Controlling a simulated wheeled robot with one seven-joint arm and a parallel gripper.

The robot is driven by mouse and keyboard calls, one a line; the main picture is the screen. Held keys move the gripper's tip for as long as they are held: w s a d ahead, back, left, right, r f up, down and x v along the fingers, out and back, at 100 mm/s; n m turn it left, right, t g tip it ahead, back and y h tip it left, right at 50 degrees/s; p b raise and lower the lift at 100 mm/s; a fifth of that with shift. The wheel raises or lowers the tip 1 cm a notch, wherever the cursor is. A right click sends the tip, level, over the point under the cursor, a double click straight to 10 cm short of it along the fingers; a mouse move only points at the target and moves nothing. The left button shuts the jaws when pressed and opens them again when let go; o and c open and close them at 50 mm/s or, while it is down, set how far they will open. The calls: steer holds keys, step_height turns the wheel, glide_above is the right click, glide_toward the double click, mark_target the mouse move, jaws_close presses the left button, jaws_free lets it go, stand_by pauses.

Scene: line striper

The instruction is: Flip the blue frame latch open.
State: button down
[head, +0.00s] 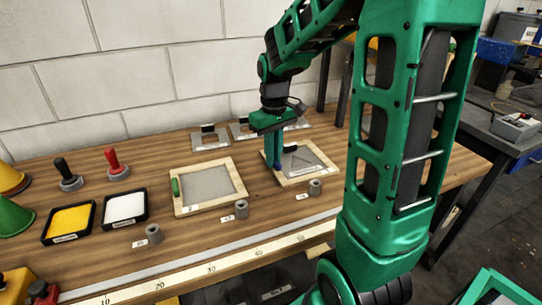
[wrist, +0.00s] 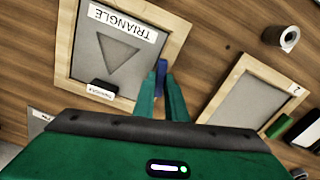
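The blue frame latch (wrist: 161,72) stands at the edge of a light wooden frame (wrist: 172,22) whose grey panel has a triangle cut-out. In the wrist view the two green fingers of my gripper (wrist: 161,92) lie on either side of the latch, with no clear gap on either side. The gripper appears shut on it. In the head view my gripper (head: 273,150) points down at the left side of the triangle frame (head: 318,176), and the latch is partly hidden by the fingers.
A second wooden frame (head: 232,204) with a green latch (head: 175,187) lies to the left. Small grey cylinders (head: 241,209) stand along the front. Yellow (head: 69,222) and white (head: 124,206) trays lie further left. Grey plates (head: 210,140) lie by the wall.

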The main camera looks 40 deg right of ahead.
steer(key=shift+m, duration=1.6)
steer(key=c, duration=1.8)
jaws_free()
steer(key=shift+r, duration=0.1)
step_height(320, 180, up, 11)
steer(key=shift+f, duration=0.2)
steer(key=shift+w, duration=0.1)
